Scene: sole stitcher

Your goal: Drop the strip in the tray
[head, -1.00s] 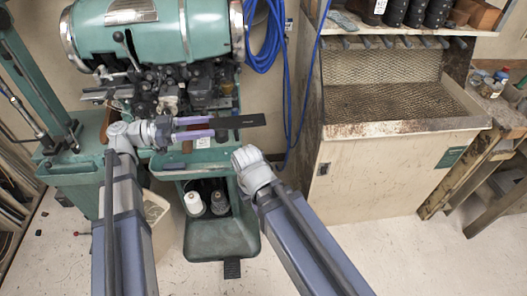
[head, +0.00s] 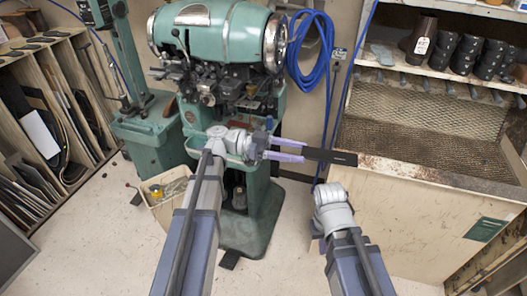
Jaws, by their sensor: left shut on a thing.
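My left gripper (head: 303,150) has pale purple fingers and is shut on a flat black strip (head: 332,156). The strip sticks out to the right of the fingertips, in the air in front of the machine and the bench cabinet. A green tray-like ledge (head: 198,152) shows at the front of the green stitching machine (head: 225,35), partly covered by my left wrist. I cannot tell whether this is the task's tray.
A pale bin (head: 155,208) with small things in it stands on the floor left of my left arm. A wooden rack (head: 60,110) of dark sheets is at the left. A mesh-backed cabinet (head: 400,215) fills the right. Bare floor (head: 110,245) lies at lower left.

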